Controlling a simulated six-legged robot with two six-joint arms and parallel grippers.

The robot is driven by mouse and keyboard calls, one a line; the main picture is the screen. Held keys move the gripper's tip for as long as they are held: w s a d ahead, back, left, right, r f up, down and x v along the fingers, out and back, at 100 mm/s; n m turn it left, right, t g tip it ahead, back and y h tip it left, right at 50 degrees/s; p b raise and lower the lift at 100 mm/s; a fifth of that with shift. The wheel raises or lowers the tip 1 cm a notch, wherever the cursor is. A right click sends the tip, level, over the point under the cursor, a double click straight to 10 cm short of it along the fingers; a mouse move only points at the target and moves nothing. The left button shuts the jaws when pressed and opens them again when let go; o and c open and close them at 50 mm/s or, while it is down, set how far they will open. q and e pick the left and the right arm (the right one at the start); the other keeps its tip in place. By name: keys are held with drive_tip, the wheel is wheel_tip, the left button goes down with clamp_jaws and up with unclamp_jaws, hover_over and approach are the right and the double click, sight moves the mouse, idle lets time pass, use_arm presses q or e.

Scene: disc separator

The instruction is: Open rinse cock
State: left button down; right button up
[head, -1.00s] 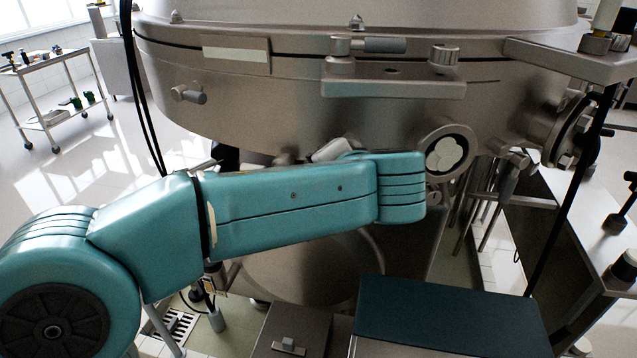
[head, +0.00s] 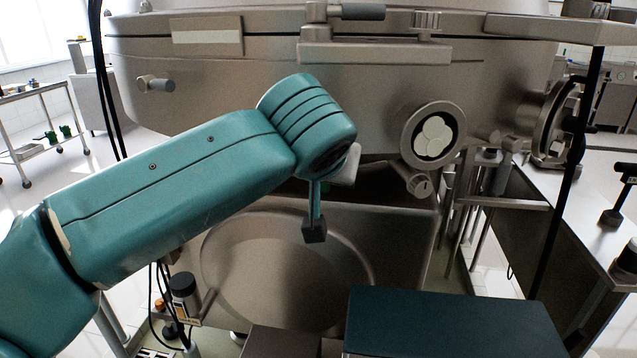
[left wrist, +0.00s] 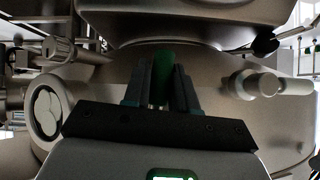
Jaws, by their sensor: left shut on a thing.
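My left gripper (left wrist: 161,75) is shut on a green handle (left wrist: 162,78), which stands between its two grey fingers in the left wrist view. I take this handle to be the rinse cock's, but the cock's body is hidden, so its open or closed position cannot be told. In the head view my left wrist is up against the lower side of the steel separator bowl (head: 225,95), left of the round sight glass (head: 433,137). My right gripper is not in view.
A grey-handled cock (head: 156,84) sticks out at the bowl's left, and a small knob (head: 421,186) sits below the sight glass. A dark teal box (head: 440,325) stands in front at lower right. A steel bench (head: 580,195) is at the right.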

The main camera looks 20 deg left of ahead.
use_arm(q)
drive_tip(key=shift+w+d+f+n+h+b, duration=0.15)
drive_tip(key=shift+d+n+h+b, duration=0.15)
drive_tip(key=shift+h+b, duration=0.15)
idle(0.4)
drive_tip(key=c, duration=1)
unclamp_jaws()
drive_tip(key=shift+w+d, duration=0.1)
drive_tip(key=p+v, duration=0.2)
drive_tip(key=v, duration=1.4)
drive_tip(key=shift+s, duration=0.35)
